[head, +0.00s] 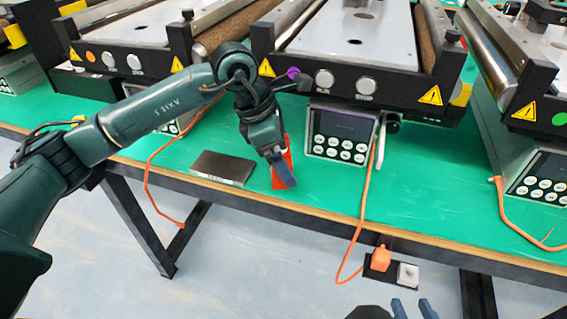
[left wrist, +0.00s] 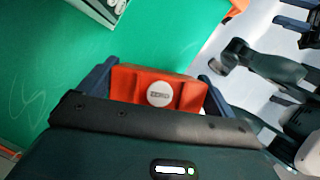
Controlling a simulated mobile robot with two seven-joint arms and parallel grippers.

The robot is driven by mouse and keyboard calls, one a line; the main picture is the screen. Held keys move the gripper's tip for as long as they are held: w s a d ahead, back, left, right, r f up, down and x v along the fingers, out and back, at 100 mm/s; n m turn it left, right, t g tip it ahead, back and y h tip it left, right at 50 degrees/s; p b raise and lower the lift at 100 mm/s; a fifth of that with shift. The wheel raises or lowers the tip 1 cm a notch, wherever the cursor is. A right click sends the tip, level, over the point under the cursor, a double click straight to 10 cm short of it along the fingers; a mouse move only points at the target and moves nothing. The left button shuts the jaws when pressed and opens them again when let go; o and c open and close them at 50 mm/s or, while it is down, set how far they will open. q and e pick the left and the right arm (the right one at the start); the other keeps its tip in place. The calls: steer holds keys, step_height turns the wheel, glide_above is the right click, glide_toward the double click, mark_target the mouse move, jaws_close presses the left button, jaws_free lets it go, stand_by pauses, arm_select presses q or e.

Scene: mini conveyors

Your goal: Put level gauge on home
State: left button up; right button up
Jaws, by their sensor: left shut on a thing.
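The level gauge appears to be the orange-red block (head: 277,177) at the table's front edge; in the left wrist view the block (left wrist: 158,88) shows a round white button-like face. My left gripper (head: 282,168) is shut on it, one blue finger on each side. I cannot tell whether its underside touches the table. A flat dark grey plate (head: 222,166) with a small light label on its front edge lies on the green table just left of the block; it may be the home, but the label is unreadable. My right gripper (head: 412,309) is open and empty at the bottom edge of the head view.
Mini conveyors (head: 350,45) stand along the back of the green table (head: 430,185). A keypad control box (head: 340,135) stands right of my left gripper. Orange cables (head: 366,200) hang over the front edge. An orange plug (head: 381,258) sits below the table.

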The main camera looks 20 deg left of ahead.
arm_select(q)
step_height(320, 180, down, 3)
steer(key=shift+f, duration=0.1)
steer(key=o, duration=0.8)
steer(key=shift+f, duration=0.1)
steer(key=shift+o, duration=0.8)
